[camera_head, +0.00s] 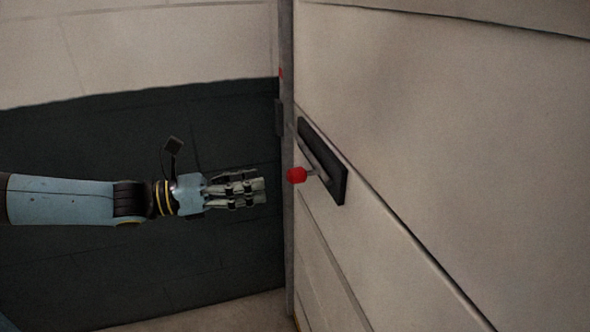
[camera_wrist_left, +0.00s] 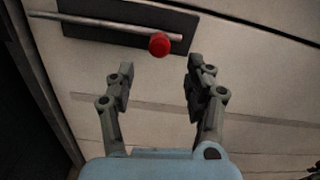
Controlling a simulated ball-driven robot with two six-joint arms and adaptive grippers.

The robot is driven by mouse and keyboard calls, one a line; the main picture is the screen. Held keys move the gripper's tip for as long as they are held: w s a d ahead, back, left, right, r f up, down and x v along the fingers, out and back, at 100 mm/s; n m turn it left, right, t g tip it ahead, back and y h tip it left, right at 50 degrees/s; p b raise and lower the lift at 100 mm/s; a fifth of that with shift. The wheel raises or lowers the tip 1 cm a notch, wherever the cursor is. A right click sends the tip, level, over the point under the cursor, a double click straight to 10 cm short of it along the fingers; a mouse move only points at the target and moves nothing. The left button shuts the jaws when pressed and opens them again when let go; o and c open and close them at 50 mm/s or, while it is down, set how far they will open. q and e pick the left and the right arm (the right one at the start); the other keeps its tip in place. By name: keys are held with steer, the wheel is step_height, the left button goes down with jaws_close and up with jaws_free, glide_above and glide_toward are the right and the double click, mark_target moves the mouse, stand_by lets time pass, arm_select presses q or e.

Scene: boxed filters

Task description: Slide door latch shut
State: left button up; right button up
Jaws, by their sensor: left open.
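The door latch has a dark backing plate (camera_head: 337,182) on the pale door panel, a thin metal bar and a red knob (camera_head: 297,175) that sticks out toward the left. In the left wrist view the red knob (camera_wrist_left: 160,44) sits at the right end of the bar (camera_wrist_left: 100,24), in front of the dark plate (camera_wrist_left: 185,39). My left gripper (camera_head: 262,187) is left of the knob in the head view, apart from it. In the wrist view the left gripper (camera_wrist_left: 160,76) is open and empty, its fingertips on either side below the knob. My right gripper is not seen.
The pale door (camera_head: 450,130) with grooves fills the right side. A narrow vertical frame (camera_head: 287,230) stands at its left edge, with a small dark fitting (camera_head: 279,117) on it. A wall, dark below and pale above, lies behind my arm. The space around the gripper is clear.

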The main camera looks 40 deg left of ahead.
mark_target(295, 175)
arm_select(q)
steer(key=b+x, duration=0.1)
steer(key=x, duration=0.8)
steer(key=shift+w, duration=0.15)
jaws_close()
steer(key=shift+a, duration=0.1)
